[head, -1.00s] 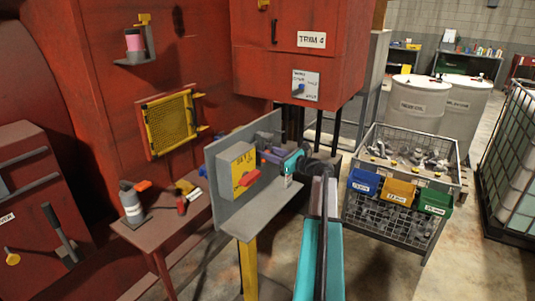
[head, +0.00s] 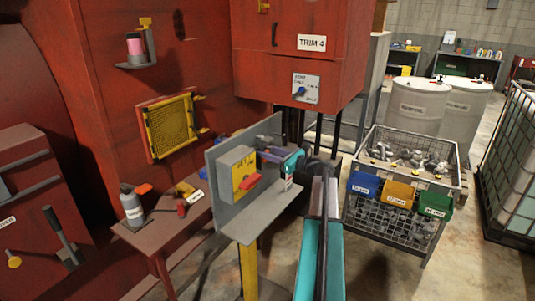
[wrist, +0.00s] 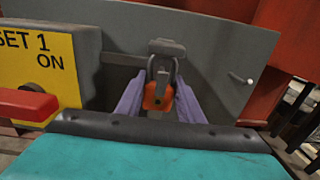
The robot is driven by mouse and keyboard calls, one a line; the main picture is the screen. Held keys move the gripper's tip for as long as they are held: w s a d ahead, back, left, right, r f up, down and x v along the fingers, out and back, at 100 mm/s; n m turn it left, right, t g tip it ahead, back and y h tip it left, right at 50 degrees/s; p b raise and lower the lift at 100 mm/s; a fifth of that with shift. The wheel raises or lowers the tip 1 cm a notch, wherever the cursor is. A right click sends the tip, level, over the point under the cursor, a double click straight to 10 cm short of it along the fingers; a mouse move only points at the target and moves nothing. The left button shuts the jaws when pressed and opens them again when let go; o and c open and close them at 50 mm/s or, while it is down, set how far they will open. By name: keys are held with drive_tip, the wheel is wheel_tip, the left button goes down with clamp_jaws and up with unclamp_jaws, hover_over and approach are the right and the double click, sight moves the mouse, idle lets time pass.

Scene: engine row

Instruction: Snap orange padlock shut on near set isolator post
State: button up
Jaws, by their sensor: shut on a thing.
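The orange padlock (wrist: 158,98) shows in the wrist view, its grey shackle upward. My gripper (wrist: 159,88) is shut on it, with one purple finger on each side of its body. The shackle overlaps the grey post fitting (wrist: 166,46) on the isolator's upright panel. I cannot tell whether it passes around the post or only in front, or whether it is closed. The yellow isolator face (wrist: 42,70) reads "SET 1 ON", with a red handle (wrist: 26,104) at left. In the head view my gripper (head: 268,157) is beside the isolator box (head: 236,172); the padlock is hidden there.
The grey isolator panel (head: 221,196) rises behind a flat ledge (head: 262,222) on a yellow post. A side table (head: 150,236) with a bottle stands left. A wire cage (head: 400,212) with coloured bins stands right. A red cabinet (head: 292,50) hangs above.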

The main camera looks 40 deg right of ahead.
drive_tip(key=shift+r, duration=0.45)
drive_tip(key=shift+f, duration=0.55)
idle(0.4)
drive_tip(key=o, duration=1.3)
drive_tip(key=b+v, duration=0.5)
drive_tip(key=v, duration=0.9)
drive_tip(key=shift+a, duration=0.1)
